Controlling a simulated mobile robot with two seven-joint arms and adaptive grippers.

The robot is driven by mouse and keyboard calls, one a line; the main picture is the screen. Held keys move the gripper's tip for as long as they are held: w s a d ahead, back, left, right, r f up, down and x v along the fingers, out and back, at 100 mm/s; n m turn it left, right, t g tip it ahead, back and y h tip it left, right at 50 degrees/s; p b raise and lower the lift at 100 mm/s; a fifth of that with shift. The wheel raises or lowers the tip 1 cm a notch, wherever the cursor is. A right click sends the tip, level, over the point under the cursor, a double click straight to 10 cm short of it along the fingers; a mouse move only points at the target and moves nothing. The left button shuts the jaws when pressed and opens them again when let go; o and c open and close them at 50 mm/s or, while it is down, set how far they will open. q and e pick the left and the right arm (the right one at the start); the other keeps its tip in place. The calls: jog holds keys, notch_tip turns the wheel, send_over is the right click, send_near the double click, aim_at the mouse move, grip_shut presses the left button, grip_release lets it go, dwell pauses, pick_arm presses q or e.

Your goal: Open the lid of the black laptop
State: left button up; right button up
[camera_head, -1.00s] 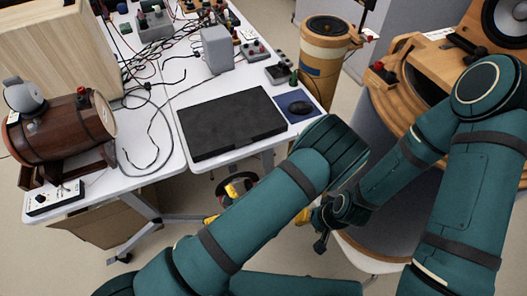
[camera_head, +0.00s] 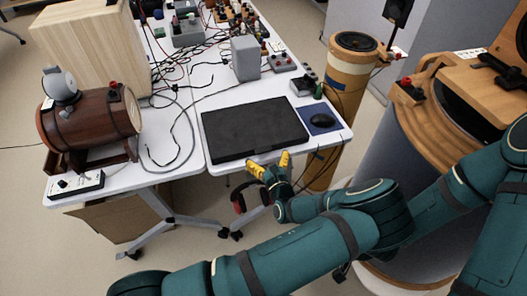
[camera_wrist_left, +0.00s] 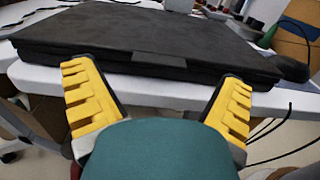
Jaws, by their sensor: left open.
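The black laptop (camera_head: 255,128) lies closed and flat on the white table, near its front edge. In the left wrist view its front side (camera_wrist_left: 150,58) spans most of the picture, with a seam between lid and base. My left gripper (camera_head: 270,160) is open and empty, at the laptop's near edge. Its yellow fingers (camera_wrist_left: 156,80) are spread wide and point at the front side; I cannot tell whether they touch it. My right arm comes in from the right; its gripper is hidden behind my left arm.
A mouse (camera_head: 321,120) on a blue pad (camera_head: 322,129) lies right of the laptop. A wooden barrel (camera_head: 90,128) and cables stand left. A grey box (camera_head: 245,58) stands behind. A tall tan cylinder (camera_head: 343,75) and a large wooden-topped drum (camera_head: 447,110) are at right.

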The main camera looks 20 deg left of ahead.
aim_at(263, 148)
pick_arm(q)
jog(key=shift+x, duration=1.8)
jog(key=shift+r, duration=0.15)
jog(key=c, duration=1.3)
